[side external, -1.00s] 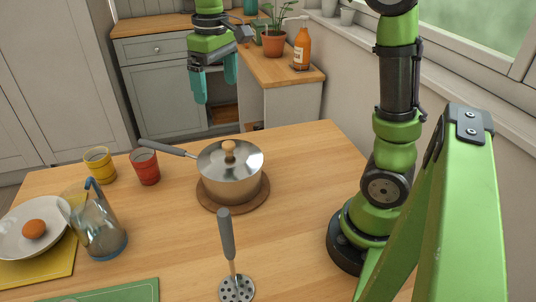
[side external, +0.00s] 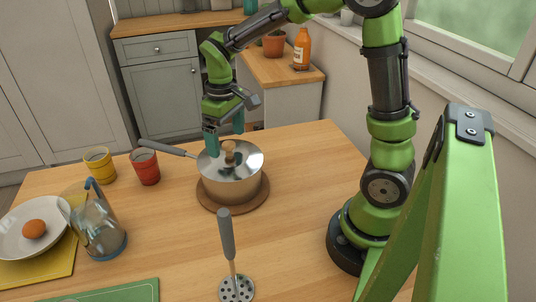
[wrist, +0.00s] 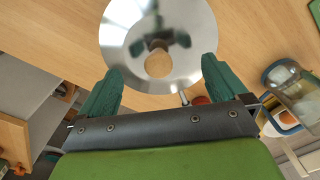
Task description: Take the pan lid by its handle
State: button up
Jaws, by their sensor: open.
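The pan lid (side external: 243,160) is shiny metal and sits on the pan (side external: 232,187). Its handle (side external: 229,148) is a round wooden knob at the centre. My gripper (side external: 226,145) is open, with its teal fingers pointing down at the lid, just above it and close to the knob. In the wrist view the lid (wrist: 132,30) lies ahead of my gripper (wrist: 158,78). The knob (wrist: 158,62) shows between the two fingertips, and nothing is visibly held. Whether the fingers touch the lid cannot be told.
The pan stands on a round wooden trivet (side external: 258,198), its long grey handle (side external: 163,148) pointing left. A red cup (side external: 145,167), yellow cup (side external: 99,165) and glass jug (side external: 98,232) stand to the left. A slotted utensil (side external: 228,240) stands in front.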

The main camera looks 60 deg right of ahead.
aim_at(229, 143)
notch_tip(229, 143, down, 3)
jog(key=shift+s+f, duration=0.1)
jog(key=shift+s, duration=0.05)
jog(key=shift+c, duration=0.3)
jog(key=shift+f, duration=0.1)
grip_shut()
